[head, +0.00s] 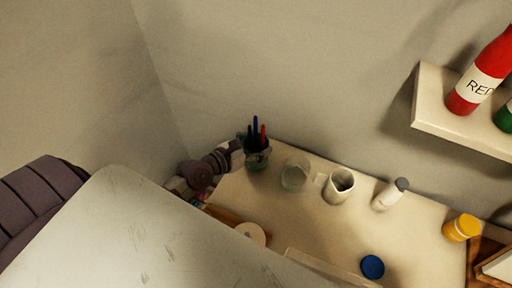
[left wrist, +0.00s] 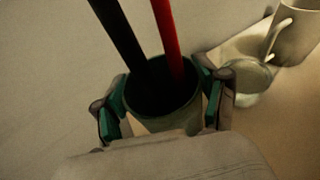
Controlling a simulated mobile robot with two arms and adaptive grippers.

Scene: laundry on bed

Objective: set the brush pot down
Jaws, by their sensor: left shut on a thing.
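The brush pot (head: 258,159) is a greenish cup with dark, blue and red handles standing up in it. It is at the back left corner of the table in the head view. My left gripper (head: 243,152) reaches in from the left and is shut on the pot. In the left wrist view the pot (left wrist: 165,122) sits between the two green-padded fingers of the gripper (left wrist: 163,105), a black and a red handle rising from it. I cannot tell whether its base touches the table. My right gripper is not in view.
Right of the pot stand a clear glass (head: 295,174), a white mug (head: 340,185), a white bottle with a grey cap (head: 391,193) and a yellow jar (head: 462,228). A blue lid (head: 372,267) lies in front. A wall shelf (head: 470,118) holds a red bottle (head: 482,75).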

